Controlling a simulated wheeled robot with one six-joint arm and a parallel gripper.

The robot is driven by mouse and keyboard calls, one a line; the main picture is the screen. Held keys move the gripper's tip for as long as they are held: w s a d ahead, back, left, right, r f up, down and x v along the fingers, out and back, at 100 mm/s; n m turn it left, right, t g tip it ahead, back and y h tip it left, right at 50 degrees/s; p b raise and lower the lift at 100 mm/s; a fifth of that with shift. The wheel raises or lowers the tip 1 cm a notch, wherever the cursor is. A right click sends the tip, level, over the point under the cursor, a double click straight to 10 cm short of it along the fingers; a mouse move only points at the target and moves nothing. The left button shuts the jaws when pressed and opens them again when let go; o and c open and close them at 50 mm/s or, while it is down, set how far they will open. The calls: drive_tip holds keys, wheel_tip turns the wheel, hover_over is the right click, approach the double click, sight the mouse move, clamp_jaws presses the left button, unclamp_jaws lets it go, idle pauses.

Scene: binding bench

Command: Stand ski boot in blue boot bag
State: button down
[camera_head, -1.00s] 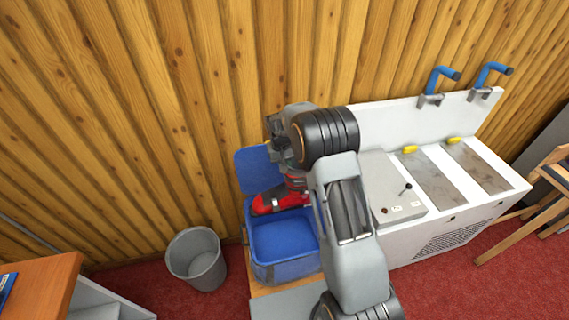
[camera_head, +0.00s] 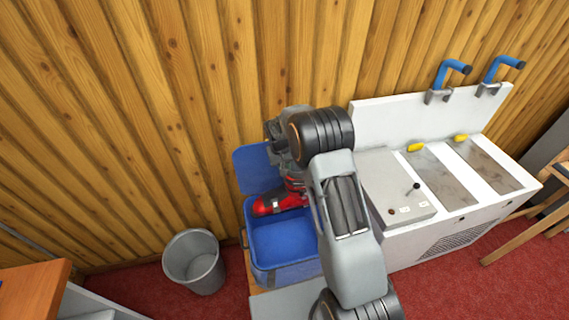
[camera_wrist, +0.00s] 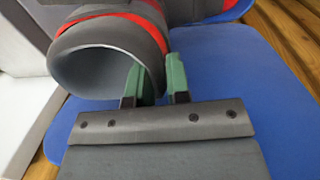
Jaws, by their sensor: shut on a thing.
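The red and grey ski boot (camera_head: 282,202) is upright at the back of the open blue boot bag (camera_head: 285,272), its toe pointing left. In the head view the boot's lower part sits inside the bag's opening; whether its sole touches the floor of the bag is hidden. My gripper (camera_wrist: 158,85) is shut on the rim of the boot's cuff, with its green-padded fingers on either side of the wall. In the wrist view the boot's grey cuff (camera_wrist: 100,45) with a red band shows its hollow opening. My arm hides the boot's right side in the head view.
The bag's blue lid (camera_head: 258,170) stands open against the wooden wall. A grey waste bin (camera_head: 194,262) stands left of the bag. A white bench machine (camera_head: 410,215) with blue handles and yellow knobs stands close on the right. A wooden chair is at the far right.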

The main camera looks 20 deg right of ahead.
drive_tip(key=shift+f+b, duration=8.8)
drive_tip(key=shift+f, duration=5)
drive_tip(key=c, duration=1)
unclamp_jaws()
drive_tip(key=shift+c, duration=0.2)
drive_tip(key=shift+o, duration=0.2)
drive_tip(key=shift+f, duration=0.1)
drive_tip(key=shift+s, duration=0.1)
